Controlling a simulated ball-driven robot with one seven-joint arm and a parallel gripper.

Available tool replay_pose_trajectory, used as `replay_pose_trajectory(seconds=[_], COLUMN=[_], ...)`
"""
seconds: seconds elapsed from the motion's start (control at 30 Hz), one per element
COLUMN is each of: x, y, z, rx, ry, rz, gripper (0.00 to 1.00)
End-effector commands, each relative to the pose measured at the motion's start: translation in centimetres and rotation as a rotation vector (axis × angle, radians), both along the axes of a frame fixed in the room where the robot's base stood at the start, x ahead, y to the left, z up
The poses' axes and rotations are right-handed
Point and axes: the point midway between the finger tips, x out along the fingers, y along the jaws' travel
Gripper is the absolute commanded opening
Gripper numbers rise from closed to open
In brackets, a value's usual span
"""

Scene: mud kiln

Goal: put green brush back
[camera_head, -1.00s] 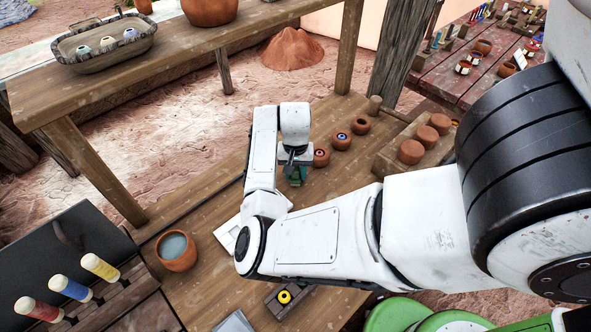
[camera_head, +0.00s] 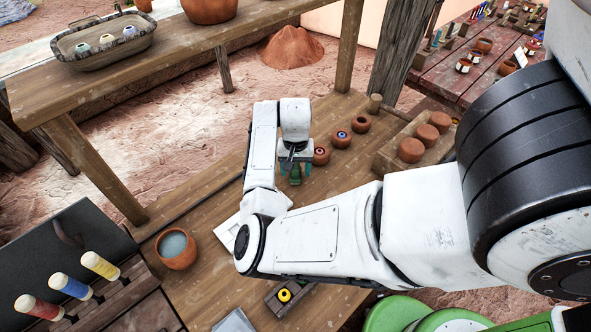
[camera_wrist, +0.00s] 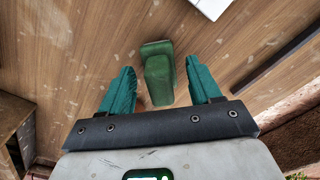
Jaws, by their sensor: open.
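My gripper (camera_head: 295,170) is low over the wooden workbench, jaws open. In the wrist view its two teal fingers (camera_wrist: 161,88) stand either side of the green brush (camera_wrist: 157,75), with a gap on each side. Only a plain green block-like body shows; I cannot tell whether it is upright or tilted. In the head view the green brush (camera_head: 295,179) is a small patch beneath the gripper, partly hidden.
A clay bowl of water (camera_head: 177,249) stands near the rack. Small clay pots (camera_head: 341,140) stand right of my gripper, before a wooden block with clay lids (camera_head: 411,151). A yellow-topped item (camera_head: 284,295) sits in a holder in front. A raised shelf (camera_head: 180,58) runs behind.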

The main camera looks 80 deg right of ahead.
Motion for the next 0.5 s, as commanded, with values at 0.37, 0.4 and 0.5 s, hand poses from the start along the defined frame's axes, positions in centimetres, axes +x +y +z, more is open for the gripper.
replay_pose_trajectory(seconds=[0.37, 0.4, 0.5], x=[0.0, 0.0, 0.0], y=[-0.1, -0.1, -0.1], z=[7.2, 8.0, 9.5], rx=[-0.001, -0.003, -0.002], ry=[-0.002, -0.002, -0.001], rz=[-0.002, -0.001, -0.002], gripper=[0.63, 0.63, 0.63])
